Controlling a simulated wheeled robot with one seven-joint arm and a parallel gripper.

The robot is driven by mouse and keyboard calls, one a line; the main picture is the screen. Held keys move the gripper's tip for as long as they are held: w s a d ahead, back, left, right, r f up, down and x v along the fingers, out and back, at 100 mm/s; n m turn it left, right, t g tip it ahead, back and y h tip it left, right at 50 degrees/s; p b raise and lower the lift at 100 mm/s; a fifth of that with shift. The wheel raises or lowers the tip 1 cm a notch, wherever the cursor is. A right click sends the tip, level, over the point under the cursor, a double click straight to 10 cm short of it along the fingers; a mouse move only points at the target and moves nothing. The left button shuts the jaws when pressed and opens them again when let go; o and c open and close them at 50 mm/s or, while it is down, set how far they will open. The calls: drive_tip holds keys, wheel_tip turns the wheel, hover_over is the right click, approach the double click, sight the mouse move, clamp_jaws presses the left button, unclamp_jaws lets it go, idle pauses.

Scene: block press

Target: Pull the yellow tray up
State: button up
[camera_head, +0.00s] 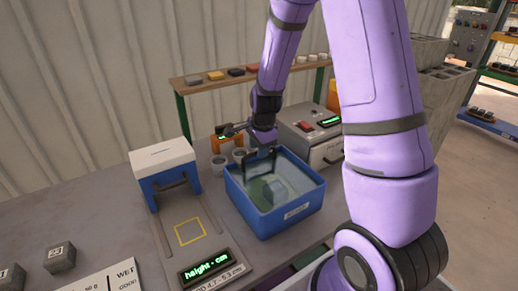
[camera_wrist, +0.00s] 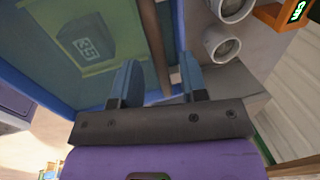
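The blue tank (camera_head: 294,217) holds clear liquid. A greenish-yellow tray (camera_head: 257,190) lies low inside it, with a grey block (camera_head: 275,187) on it. In the wrist view, the tray (camera_wrist: 122,66) looks green through the liquid, and the block (camera_wrist: 88,40) bears a printed mark. A dark upright handle (camera_head: 244,171) rises at the tank's back side. My gripper (camera_head: 259,156) is at the top of this handle. In the wrist view, my gripper (camera_wrist: 158,75) is open, and a dark brown bar (camera_wrist: 156,45) passes between its fingers with gaps visible. Contact with it cannot be told.
Two grey cups (camera_head: 219,165) and an orange display (camera_head: 226,139) stand behind the tank. A grey box with a green display (camera_head: 310,137) stands back right. A blue, white-topped press (camera_head: 163,162) and a height readout (camera_head: 207,268) are at left. A grey block (camera_head: 60,257) lies left.

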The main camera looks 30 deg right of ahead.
drive_tip(key=shift+w+f, duration=0.1)
drive_tip(key=shift+f, duration=0.25)
clamp_jaws()
wheel_tip(320, 180, up, 8)
drive_tip(key=shift+f, duration=0.2)
drive_tip(key=shift+r, duration=0.1)
unclamp_jaws()
